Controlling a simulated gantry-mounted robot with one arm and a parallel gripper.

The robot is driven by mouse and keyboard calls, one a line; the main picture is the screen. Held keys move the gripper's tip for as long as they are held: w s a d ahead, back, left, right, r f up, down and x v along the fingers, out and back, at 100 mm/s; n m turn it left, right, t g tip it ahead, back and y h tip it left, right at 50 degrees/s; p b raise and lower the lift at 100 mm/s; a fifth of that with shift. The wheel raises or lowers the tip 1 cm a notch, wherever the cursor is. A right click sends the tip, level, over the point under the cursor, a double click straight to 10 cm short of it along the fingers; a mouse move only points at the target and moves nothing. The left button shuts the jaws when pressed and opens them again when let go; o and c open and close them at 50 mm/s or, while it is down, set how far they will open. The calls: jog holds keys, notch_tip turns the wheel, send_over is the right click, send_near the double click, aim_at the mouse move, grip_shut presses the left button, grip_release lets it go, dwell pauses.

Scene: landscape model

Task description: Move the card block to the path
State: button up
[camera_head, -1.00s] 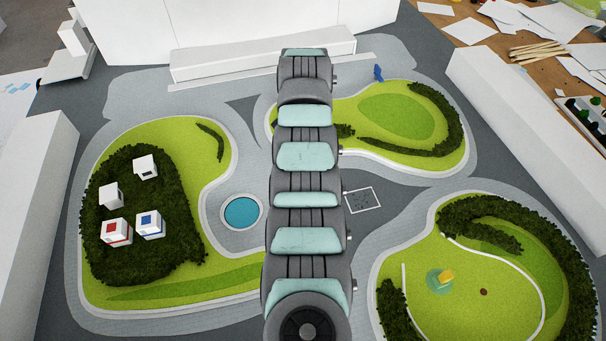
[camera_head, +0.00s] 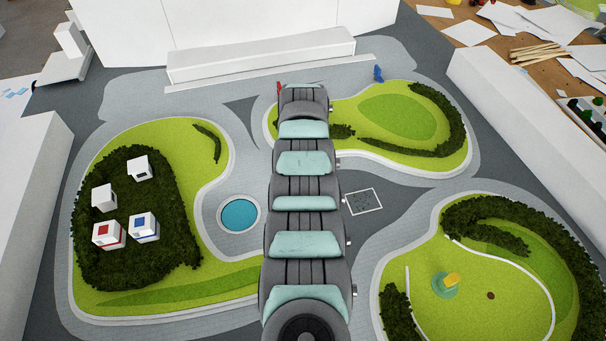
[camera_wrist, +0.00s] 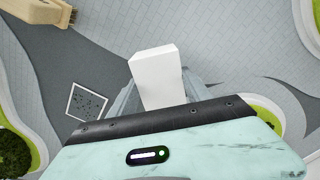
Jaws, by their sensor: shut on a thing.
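My gripper (camera_wrist: 160,92) is shut on a plain white block, the card block (camera_wrist: 155,68), in the wrist view. The grey fingers show on both sides of its lower part, and the block sticks out beyond them. Light grey paving of the path (camera_wrist: 225,45) lies beneath and around it in that view. I cannot tell whether the block touches the paving. In the head view my arm hides the gripper and the held block. The pale paved path (camera_head: 180,98) runs between the green islands there.
Several white cubes, one with a red square (camera_head: 109,235) and one with a blue square (camera_head: 144,227), stand on the left hedge. A round blue pool (camera_head: 239,215), a speckled square (camera_head: 363,201), a red figure (camera_head: 279,88) and a blue figure (camera_head: 378,73) stand near the arm.

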jog(key=o, duration=1.5)
jog(key=shift+f, duration=0.1)
notch_tip(320, 180, up, 12)
jog(key=p, duration=0.3)
jog(key=shift+r+p, duration=0.2)
jog(key=shift+p, duration=0.2)
